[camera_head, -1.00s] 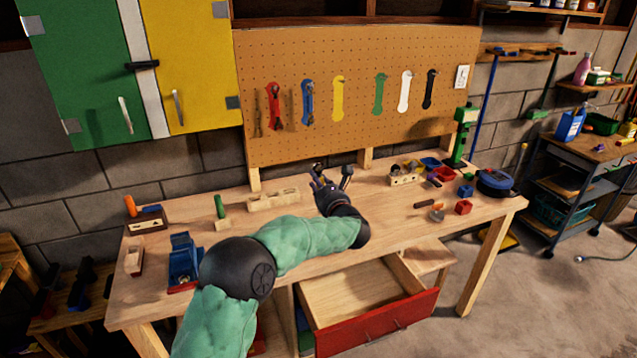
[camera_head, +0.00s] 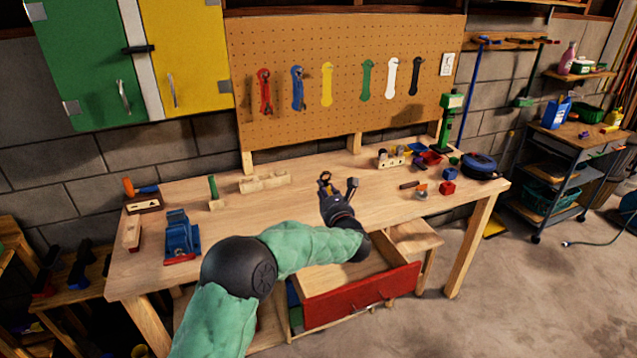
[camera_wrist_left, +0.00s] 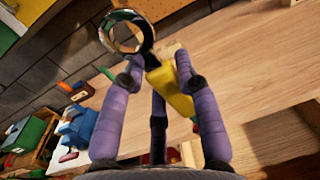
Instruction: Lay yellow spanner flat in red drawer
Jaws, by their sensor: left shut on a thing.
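The yellow spanner shows in the left wrist view, with its yellow handle (camera_wrist_left: 172,92) between purple fingers and its shiny ring end (camera_wrist_left: 126,32) sticking out past them, tilted. My left gripper (camera_head: 338,183) is shut on it, above the workbench behind the open drawer; it also fills the left wrist view (camera_wrist_left: 158,85). In the head view the spanner is too small to make out clearly. The red drawer (camera_head: 362,292) is pulled out below the bench's front edge. Its visible inside looks empty, but my left arm hides part of it. My right gripper is not in view.
The wooden workbench (camera_head: 300,208) holds a blue vice (camera_head: 181,237), a wooden block (camera_head: 264,182) and several small items at right. On the pegboard (camera_head: 345,50) hang red and blue spanners beside a yellow shape (camera_head: 327,85). The middle of the bench is clear.

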